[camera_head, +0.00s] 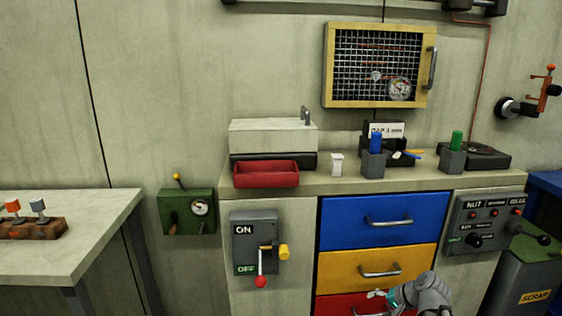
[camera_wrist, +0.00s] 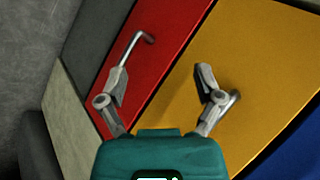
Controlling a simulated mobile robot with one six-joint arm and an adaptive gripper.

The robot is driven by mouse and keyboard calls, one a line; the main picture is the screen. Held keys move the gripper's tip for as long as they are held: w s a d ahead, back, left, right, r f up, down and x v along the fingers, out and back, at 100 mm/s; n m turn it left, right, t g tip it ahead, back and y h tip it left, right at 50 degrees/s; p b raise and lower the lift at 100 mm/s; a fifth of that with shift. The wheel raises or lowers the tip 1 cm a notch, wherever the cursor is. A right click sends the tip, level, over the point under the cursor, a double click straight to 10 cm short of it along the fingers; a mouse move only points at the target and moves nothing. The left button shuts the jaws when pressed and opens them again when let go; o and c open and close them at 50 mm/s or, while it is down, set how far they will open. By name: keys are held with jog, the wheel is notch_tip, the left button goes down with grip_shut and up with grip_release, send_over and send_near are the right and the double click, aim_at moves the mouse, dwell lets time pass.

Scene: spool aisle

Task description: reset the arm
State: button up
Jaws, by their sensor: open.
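My gripper (camera_wrist: 162,80) is open and empty in the wrist view, its two fingers spread in front of the drawer fronts. The left finger overlaps the metal handle of the red drawer (camera_wrist: 175,28); I cannot tell whether they touch. The right finger lies over the yellow drawer (camera_wrist: 265,50) and partly hides its handle (camera_wrist: 233,97). In the head view my gripper (camera_head: 376,295) is low at the bottom edge, in front of the red drawer (camera_head: 335,304). My arm is cut off by the frame there.
The blue drawer (camera_head: 350,208) is above the yellow one, and all look closed. A lever switch box (camera_head: 243,226) and a control panel (camera_head: 468,210) flank them. The counter (camera_head: 330,186) holds a red tray (camera_head: 265,180) and cups. A table (camera_head: 85,215) stands left.

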jog(key=s+a+f+n+g+h, duration=0.4)
jog(key=s+a+n+g+h, duration=0.3)
jog(key=a, duration=0.5)
notch_tip(320, 180, up, 36)
jog(key=s+t+y+p, duration=0.1)
jog(key=p, duration=3.5)
jog(key=shift+d+n, duration=0.2)
jog(key=shift+n, duration=0.1)
jog(key=shift+f, duration=0.15)
